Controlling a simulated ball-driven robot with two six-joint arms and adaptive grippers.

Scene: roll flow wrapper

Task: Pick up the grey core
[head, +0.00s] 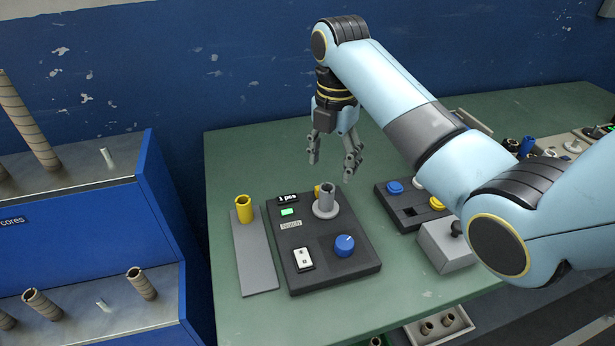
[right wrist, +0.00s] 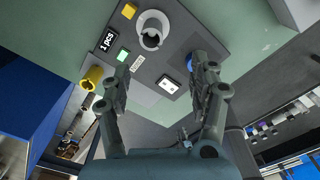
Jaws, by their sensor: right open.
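The grey core (head: 327,196) is a short hollow tube standing upright on a round grey base on the dark device with a display reading "1 pcs". It also shows in the right wrist view (right wrist: 152,36), near the top, with its open end facing the camera. My right gripper (head: 332,166) is open and empty, pointing down above and behind the core in the head view. In the right wrist view its two fingers (right wrist: 161,72) are spread, and the core lies beyond their tips, apart from them. My left gripper is not in view.
A yellow core (head: 244,208) stands on a grey strip left of the device (head: 330,262). The device carries a blue knob (head: 344,245) and a white switch (head: 303,259). A button panel and grey joystick box (head: 443,246) are to the right. Blue shelves (head: 160,190) stand left.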

